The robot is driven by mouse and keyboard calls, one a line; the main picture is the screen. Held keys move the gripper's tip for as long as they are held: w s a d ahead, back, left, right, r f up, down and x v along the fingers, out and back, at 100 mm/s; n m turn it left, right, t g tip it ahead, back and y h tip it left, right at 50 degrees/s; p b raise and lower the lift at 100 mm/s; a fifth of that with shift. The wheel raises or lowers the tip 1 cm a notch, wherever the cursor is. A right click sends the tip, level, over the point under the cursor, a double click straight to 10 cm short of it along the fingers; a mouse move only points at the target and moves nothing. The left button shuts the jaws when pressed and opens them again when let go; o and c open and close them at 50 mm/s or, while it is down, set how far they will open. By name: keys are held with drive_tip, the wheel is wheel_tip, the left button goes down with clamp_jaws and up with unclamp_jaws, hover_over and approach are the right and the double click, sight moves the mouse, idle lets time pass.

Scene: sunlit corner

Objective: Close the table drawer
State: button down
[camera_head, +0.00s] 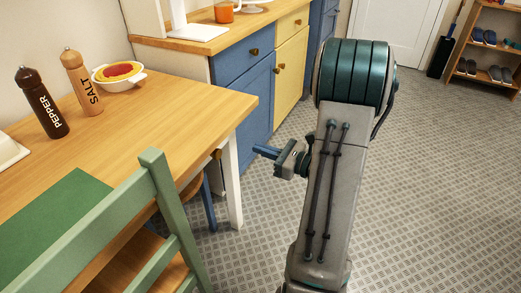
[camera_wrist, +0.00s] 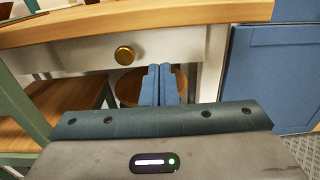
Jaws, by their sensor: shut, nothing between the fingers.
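The wooden table (camera_head: 165,110) fills the left of the head view, and its front edge crosses the top of the wrist view (camera_wrist: 150,25). Below that edge, the wrist view shows the white drawer front (camera_wrist: 75,57) with a round brass knob (camera_wrist: 124,55). I cannot tell how far the drawer stands out. My gripper (camera_head: 258,150) is beside the table's right end in the head view. In the wrist view its blue fingers (camera_wrist: 160,70) are together and empty, pointing below and right of the knob. No contact with the drawer is clear.
A green chair (camera_head: 165,205) stands at the table's near side, its frame at the left of the wrist view. A wooden stool seat (camera_wrist: 128,88) is under the table. Blue and yellow cabinets (camera_head: 245,80) stand behind. The floor right of my arm is clear.

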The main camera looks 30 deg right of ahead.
sight(229, 138)
drive_tip(key=b+x, duration=0.2)
drive_tip(key=x, duration=0.9)
